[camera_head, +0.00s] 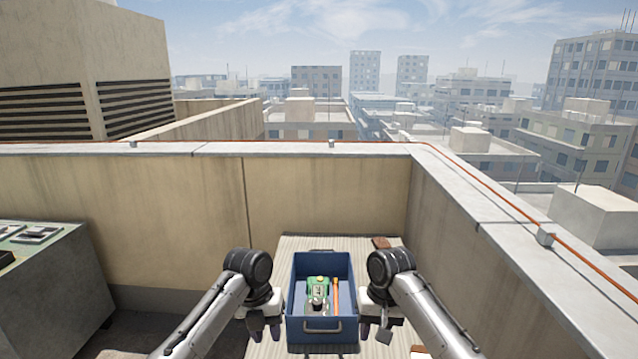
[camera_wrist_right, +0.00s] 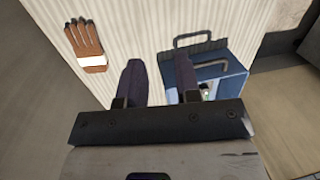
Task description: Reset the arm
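My left gripper (camera_head: 265,331) hangs just left of a blue bin (camera_head: 321,336), with its two dark fingers apart and nothing seen between them. My right gripper (camera_head: 375,333) hangs just right of the bin. In the right wrist view, the right gripper's fingers (camera_wrist_right: 159,80) are apart with only the ribbed surface between them. One of these fingers overlaps the bin's side in that view; I cannot tell whether it touches.
The bin holds a green device (camera_head: 318,290) and an orange-handled tool (camera_head: 335,296). It stands on a ribbed pale surface (camera_head: 300,243). A brown glove (camera_wrist_right: 86,42) lies on that surface. A parapet wall (camera_head: 320,190) rises behind; a grey unit (camera_head: 50,290) stands left.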

